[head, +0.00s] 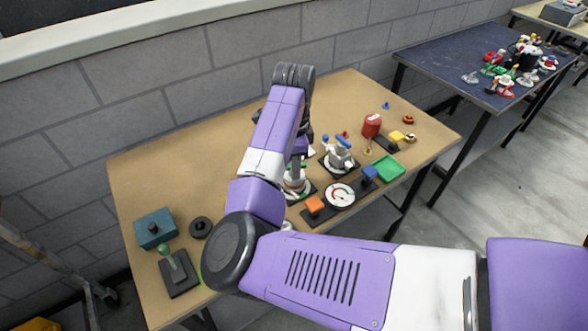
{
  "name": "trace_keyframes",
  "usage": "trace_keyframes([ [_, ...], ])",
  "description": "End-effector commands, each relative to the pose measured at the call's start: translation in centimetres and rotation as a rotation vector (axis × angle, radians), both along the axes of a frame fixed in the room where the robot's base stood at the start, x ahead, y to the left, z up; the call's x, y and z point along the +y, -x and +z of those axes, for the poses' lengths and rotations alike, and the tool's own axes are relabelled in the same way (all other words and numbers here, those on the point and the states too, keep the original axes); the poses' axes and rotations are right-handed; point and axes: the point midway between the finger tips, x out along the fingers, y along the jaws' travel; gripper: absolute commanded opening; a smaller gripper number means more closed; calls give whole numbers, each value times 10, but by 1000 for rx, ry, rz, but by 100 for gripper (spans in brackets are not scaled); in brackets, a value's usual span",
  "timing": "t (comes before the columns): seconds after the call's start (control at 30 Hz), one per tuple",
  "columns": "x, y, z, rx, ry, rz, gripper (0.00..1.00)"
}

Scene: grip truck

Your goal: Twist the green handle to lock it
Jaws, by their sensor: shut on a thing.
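My gripper (297,166) points down over the middle of the wooden table and is shut on the top of a white round fixture (295,185). This fixture stands on a dark plate. Its handle is mostly hidden by my gripper and arm, so its colour and turn angle cannot be told. A green knob on a lever (164,250) stands on a dark base at the front left, apart from my gripper.
A teal box (154,228) and a black round knob (200,227) lie at the left. The back left tabletop (190,165) is clear.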

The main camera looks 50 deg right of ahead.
Motion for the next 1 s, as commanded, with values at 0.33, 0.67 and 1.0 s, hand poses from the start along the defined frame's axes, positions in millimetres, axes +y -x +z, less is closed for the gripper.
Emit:
trace_keyframes([
  [0.33,0,0,-1,-1,0,-244,0],
  [0.67,0,0,-1,-1,0,-482,0],
  [1.0,0,0,-1,-1,0,-726,0],
])
